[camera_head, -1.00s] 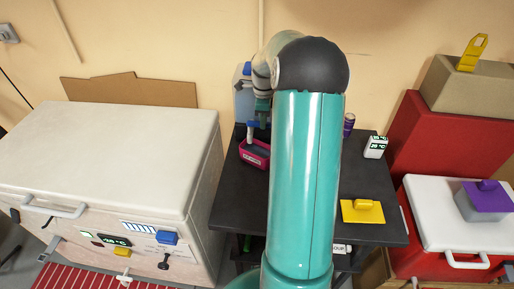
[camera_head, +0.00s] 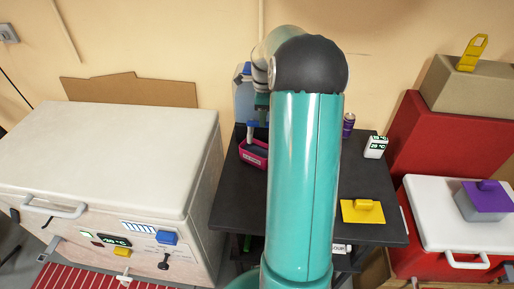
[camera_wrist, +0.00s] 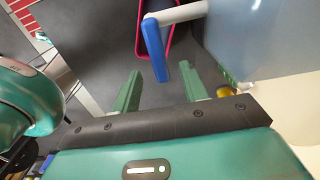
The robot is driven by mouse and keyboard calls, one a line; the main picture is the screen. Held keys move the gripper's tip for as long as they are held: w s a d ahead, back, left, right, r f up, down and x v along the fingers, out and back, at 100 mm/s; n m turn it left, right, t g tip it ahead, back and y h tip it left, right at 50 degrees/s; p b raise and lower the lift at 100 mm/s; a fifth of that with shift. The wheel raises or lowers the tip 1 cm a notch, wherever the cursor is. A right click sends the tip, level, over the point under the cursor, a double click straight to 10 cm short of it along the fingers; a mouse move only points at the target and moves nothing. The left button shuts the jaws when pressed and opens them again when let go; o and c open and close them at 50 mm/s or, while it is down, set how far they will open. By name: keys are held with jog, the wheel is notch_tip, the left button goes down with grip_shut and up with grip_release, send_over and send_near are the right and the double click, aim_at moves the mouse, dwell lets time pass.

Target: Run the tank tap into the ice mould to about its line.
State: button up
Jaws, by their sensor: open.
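The tank (camera_head: 243,102) is a pale blue-grey container at the back left of the dark table, partly hidden by my arm; it also fills the upper right of the wrist view (camera_wrist: 262,35). Its tap has a pale spout (camera_wrist: 178,14) and a blue lever (camera_wrist: 155,52). The ice mould (camera_head: 253,160) is a pink-red tray below the tap, with its rim (camera_wrist: 140,42) partly behind the lever in the wrist view. My gripper (camera_wrist: 160,88) is open, its green fingers apart and empty just short of the lever. Water and the mould's line cannot be made out.
A white chest freezer (camera_head: 110,140) stands left of the table (camera_head: 230,195). On the table's right are a yellow lidded item (camera_head: 362,211), a white display box (camera_head: 375,148) and a purple can (camera_head: 348,124). A red-and-white cooler (camera_head: 450,215) stands at right.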

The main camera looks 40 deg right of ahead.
jog(key=shift+r, duration=2.45)
